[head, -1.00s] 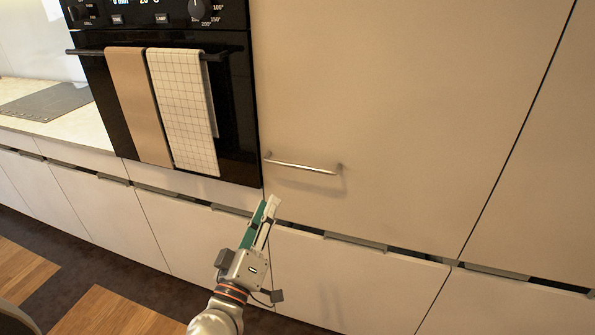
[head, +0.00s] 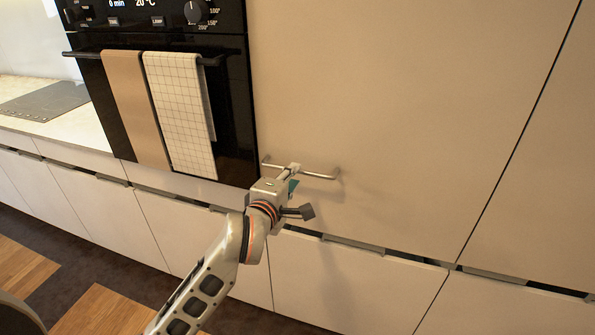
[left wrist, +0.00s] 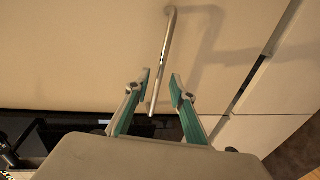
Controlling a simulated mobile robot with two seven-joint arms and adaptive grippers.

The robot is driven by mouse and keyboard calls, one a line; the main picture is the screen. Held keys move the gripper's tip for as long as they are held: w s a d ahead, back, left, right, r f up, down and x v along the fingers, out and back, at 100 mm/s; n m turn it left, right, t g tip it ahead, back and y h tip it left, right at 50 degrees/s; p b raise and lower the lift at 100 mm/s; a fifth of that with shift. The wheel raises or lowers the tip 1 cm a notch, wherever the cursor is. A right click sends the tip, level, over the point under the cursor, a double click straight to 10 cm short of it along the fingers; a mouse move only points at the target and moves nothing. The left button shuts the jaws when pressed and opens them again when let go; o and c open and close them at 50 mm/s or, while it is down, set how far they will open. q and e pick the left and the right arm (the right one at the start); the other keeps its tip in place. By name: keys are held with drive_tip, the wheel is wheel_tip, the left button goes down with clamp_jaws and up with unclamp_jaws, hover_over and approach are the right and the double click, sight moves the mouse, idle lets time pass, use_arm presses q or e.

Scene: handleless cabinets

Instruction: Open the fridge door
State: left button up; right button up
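The fridge door (head: 400,110) is a tall beige panel, shut flush with its neighbours, right of the oven. Its metal bar handle (head: 318,174) lies level near the lower left corner of the panel. My left gripper (head: 290,170) is at the handle and hides part of it in the head view. In the left wrist view the two green-padded fingers (left wrist: 161,88) are open, and the handle (left wrist: 165,55) runs between them with a gap on each side. My right gripper is not in view.
A black oven (head: 235,100) with a brown towel (head: 135,105) and a checked towel (head: 180,110) on its rail stands left of the door. Lower cabinets (head: 340,285) run below. The dark and wooden floor shows at lower left.

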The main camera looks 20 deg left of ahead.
use_arm(q)
drive_tip(key=shift+x, duration=2.2)
drive_tip(key=shift+c, duration=0.5)
clamp_jaws()
drive_tip(key=shift+s, duration=0.15)
